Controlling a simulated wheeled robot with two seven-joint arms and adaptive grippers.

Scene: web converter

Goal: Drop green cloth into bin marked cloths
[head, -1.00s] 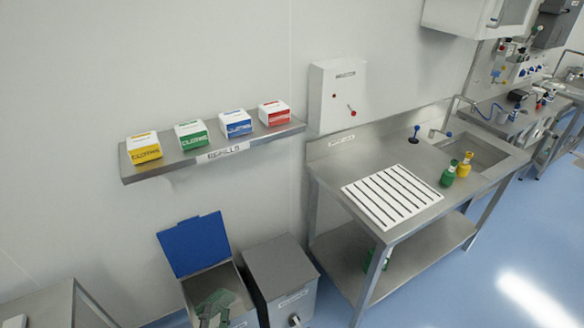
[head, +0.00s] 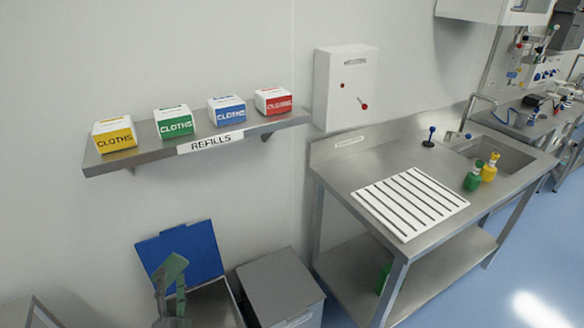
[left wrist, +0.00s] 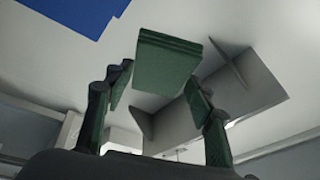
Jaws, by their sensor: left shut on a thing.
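My left gripper (head: 171,284) is at the lower left of the head view, in front of the raised blue lid (head: 204,246) of an open metal bin (head: 216,305). It is shut on the green cloth (head: 171,268), a flat folded piece that sticks up from the fingers. In the left wrist view the cloth (left wrist: 166,64) sits between the two dark green fingers (left wrist: 158,98). Part of the bin's opening is hidden behind the gripper, and I cannot read its label. My right gripper is not in view.
A second bin (head: 277,283) with a closed grey lid stands right of the open one. A wall shelf (head: 150,155) above holds yellow, green, blue and red cloth boxes. A steel sink table (head: 345,180) stands to the right.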

